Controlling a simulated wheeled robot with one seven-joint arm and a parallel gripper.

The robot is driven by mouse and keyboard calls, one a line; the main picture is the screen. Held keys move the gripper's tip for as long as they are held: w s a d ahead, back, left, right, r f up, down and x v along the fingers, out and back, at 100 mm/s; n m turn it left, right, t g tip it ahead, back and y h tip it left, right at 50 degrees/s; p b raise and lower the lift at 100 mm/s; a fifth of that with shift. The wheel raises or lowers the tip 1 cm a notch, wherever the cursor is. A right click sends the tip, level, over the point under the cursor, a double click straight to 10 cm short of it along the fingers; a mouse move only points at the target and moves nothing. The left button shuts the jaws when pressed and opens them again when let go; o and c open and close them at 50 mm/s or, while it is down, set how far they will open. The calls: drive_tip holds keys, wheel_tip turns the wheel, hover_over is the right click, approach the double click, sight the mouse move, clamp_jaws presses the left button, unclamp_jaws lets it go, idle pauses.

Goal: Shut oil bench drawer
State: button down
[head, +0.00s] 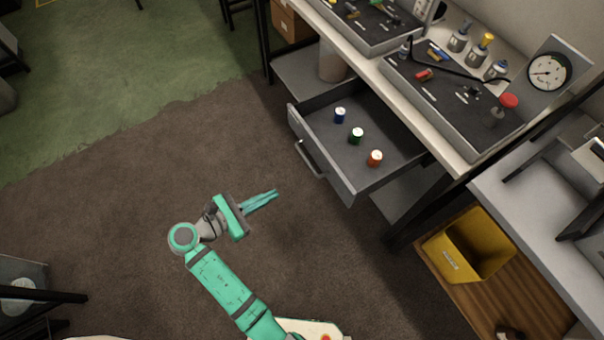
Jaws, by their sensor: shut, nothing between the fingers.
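The bench drawer (318,157) is grey and stands pulled out from under the bench top, with a bar handle (309,160) on its front. Inside it stand a blue (340,115), a green (356,135) and an orange (375,158) small container, all with pale tops. My gripper (275,194) is shut and empty, to the left of the drawer front and apart from it. Its fingers point right, toward the drawer's near front corner. Nothing hides the drawer front or the handle.
The bench top (440,140) carries dark trays with tools, bottles and a round gauge (548,72). A yellow bin (468,245) stands on a wooden board (520,290) at the lower right. The brown floor (120,220) left of the drawer is clear.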

drive_tip(key=w+d+h, duration=0.1)
drive_tip(key=w+d, duration=0.6)
drive_tip(key=d, duration=0.2)
drive_tip(key=shift+w+r+h, duration=0.3)
drive_tip(key=shift+w+r, duration=0.05)
drive_tip(key=shift+r, duration=0.05)
drive_tip(key=shift+d, duration=0.1)
drive_tip(key=shift+w, duration=0.1)
